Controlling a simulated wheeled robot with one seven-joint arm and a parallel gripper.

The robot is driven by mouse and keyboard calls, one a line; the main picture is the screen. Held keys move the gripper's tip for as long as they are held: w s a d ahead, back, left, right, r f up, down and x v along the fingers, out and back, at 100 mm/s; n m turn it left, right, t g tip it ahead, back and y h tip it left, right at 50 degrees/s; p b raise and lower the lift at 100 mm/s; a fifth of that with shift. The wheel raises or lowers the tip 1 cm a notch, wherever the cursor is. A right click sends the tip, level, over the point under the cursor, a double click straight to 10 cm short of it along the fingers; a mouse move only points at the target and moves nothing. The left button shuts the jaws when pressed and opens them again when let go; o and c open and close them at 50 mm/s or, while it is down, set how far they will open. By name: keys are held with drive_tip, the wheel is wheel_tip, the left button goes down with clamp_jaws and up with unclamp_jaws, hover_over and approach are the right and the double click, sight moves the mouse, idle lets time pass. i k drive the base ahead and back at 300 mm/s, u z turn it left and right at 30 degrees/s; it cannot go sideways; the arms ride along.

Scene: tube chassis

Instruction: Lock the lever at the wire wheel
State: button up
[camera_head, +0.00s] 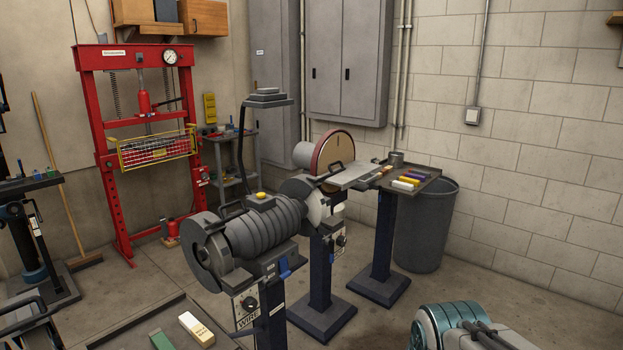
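The wire wheel machine (262,232) stands on a dark pedestal near the middle, with a large grey ribbed motor body and a round wheel (203,252) at its left end. A panel marked WIRE (247,308) with a black knob is on the front of the pedestal. A small blue lever (285,269) sits at the right of the machine's base, just above the pedestal. It is too small to tell whether it is locked. My gripper is not in view. A teal and grey part at the lower right looks like my own arm.
A second pedestal machine (328,245) and a disc sander (331,154) stand close behind. A grey bin (425,228) is by the wall. A tray with bars (203,330) is at the lower left. Open floor lies right of the pedestals. A red press (113,160) stands back left.

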sight(286, 275)
drive_tip(key=u, duration=0.4)
drive_tip(key=i, duration=0.45)
drive_tip(key=u, duration=0.25)
drive_tip(key=k, duration=0.65)
drive_tip(key=u, duration=0.15)
drive_tip(key=i, duration=1.1)
drive_tip(key=z, duration=0.35)
